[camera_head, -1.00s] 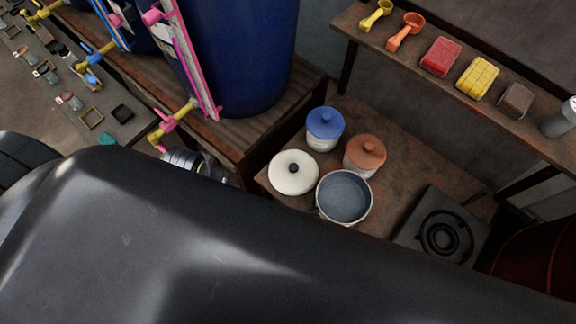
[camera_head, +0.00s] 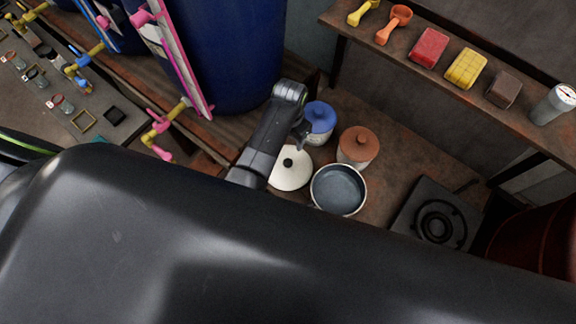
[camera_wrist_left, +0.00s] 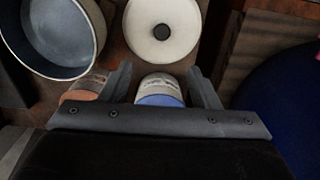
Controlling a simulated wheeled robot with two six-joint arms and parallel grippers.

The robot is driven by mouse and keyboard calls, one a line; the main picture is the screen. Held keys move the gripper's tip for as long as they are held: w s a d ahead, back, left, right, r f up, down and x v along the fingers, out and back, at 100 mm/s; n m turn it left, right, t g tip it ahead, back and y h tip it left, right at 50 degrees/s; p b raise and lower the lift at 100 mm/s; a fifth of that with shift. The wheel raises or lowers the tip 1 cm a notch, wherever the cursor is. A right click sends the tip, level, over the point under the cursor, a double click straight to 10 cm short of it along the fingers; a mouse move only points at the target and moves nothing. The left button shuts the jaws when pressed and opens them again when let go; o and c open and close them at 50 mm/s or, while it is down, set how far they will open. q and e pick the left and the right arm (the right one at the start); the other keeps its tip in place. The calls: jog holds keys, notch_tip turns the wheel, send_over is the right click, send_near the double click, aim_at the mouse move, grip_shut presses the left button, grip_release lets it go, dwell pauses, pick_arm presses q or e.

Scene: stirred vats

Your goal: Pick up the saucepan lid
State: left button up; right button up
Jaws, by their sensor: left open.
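The saucepan lid (camera_head: 295,180) is white and round with a black knob, lying on the brown bench left of the open saucepan (camera_head: 338,190). It also shows at the top middle of the left wrist view (camera_wrist_left: 150,46), with the saucepan (camera_wrist_left: 92,40) at its left. My left gripper (camera_head: 301,136) hangs above the bench near the lid and the blue-lidded jar (camera_head: 320,113). In the left wrist view my left gripper (camera_wrist_left: 162,84) is open, its fingers apart, with the blue-lidded jar (camera_wrist_left: 158,99) showing between them. Part of the lid is hidden by my arm in the head view.
An orange-brown lidded jar (camera_head: 358,145) stands behind the saucepan. A black burner (camera_head: 438,222) is to the right. A shelf (camera_head: 400,62) with colored blocks and scoops runs above. A large blue vat (camera_head: 225,50) stands at the back left.

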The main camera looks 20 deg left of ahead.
pick_arm(q)
send_over(288, 162)
notch_tip(288, 162, down, 6)
notch_tip(288, 162, down, 4)
jog(key=b, duration=0.4)
jog(key=shift+d+f, duration=0.1)
jog(key=shift+d, duration=0.05)
jog(key=shift+f+b, duration=0.45)
jog(key=shift+b, duration=0.2)
notch_tip(288, 162, down, 5)
jog(key=b, duration=0.6)
jog(key=shift+f+b, duration=0.1)
jog(key=shift+b, duration=0.2)
grip_shut()
